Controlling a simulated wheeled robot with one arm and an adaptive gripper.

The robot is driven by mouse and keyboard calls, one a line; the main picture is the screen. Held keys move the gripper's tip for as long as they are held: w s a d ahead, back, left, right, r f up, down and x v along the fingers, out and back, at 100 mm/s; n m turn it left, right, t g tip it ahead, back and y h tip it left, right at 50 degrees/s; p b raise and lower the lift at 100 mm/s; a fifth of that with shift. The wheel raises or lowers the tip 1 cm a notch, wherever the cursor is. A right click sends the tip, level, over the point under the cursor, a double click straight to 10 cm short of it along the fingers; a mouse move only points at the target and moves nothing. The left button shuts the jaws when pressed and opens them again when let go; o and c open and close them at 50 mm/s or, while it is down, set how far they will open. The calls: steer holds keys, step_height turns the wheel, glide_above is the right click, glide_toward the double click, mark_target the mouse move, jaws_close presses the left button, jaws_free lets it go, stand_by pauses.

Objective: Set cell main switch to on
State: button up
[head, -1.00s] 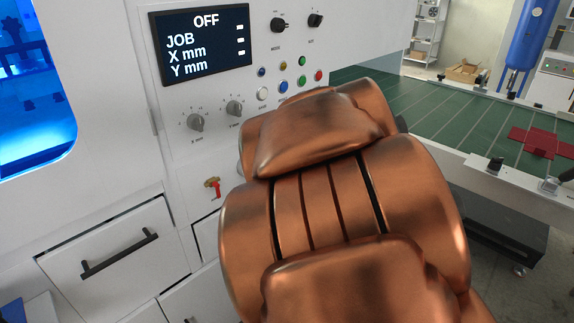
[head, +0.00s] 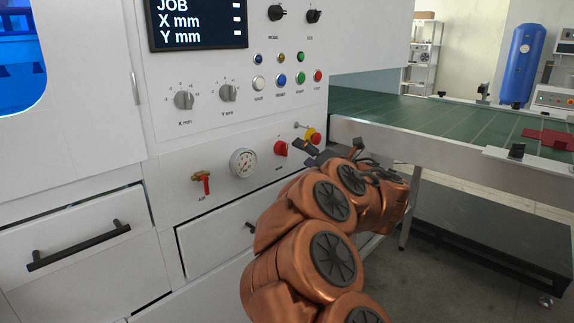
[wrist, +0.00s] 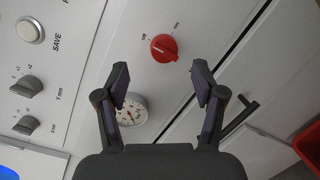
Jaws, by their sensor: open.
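The main switch is a red rotary knob (head: 281,148) low on the white machine panel, right of a round gauge. In the wrist view the red knob (wrist: 164,48) sits beyond and roughly centred between my fingertips, with off and on labels around it. I cannot tell its setting surely. My gripper (head: 330,150) is just right of the knob in the head view, in front of the panel. In the wrist view my gripper (wrist: 160,72) is open and empty, its two fingers apart and not touching the knob.
A pressure gauge (head: 243,163) and a red-handled air valve (head: 204,182) are left of the knob. A red and yellow button (head: 312,135) is close right of it. Drawers with a black handle (head: 80,245) lie below. A green conveyor table (head: 440,115) extends to the right.

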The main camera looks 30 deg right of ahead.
mark_target(286, 150)
steer(key=shift+n+y, duration=0.4)
steer(key=shift+y, duration=0.1)
steer(key=w, duration=0.2)
steer(key=w+f+b, duration=0.1)
steer(key=w, duration=0.1)
steer(key=w+a, duration=0.1)
steer(key=w, duration=0.1)
steer(key=shift+w+f+b, duration=0.25)
steer(key=shift+w+b, duration=0.05)
steer(key=shift+w, duration=0.1)
steer(key=shift+w+a+r, duration=0.1)
steer(key=shift+w+r, duration=0.05)
steer(key=shift+w, duration=0.3)
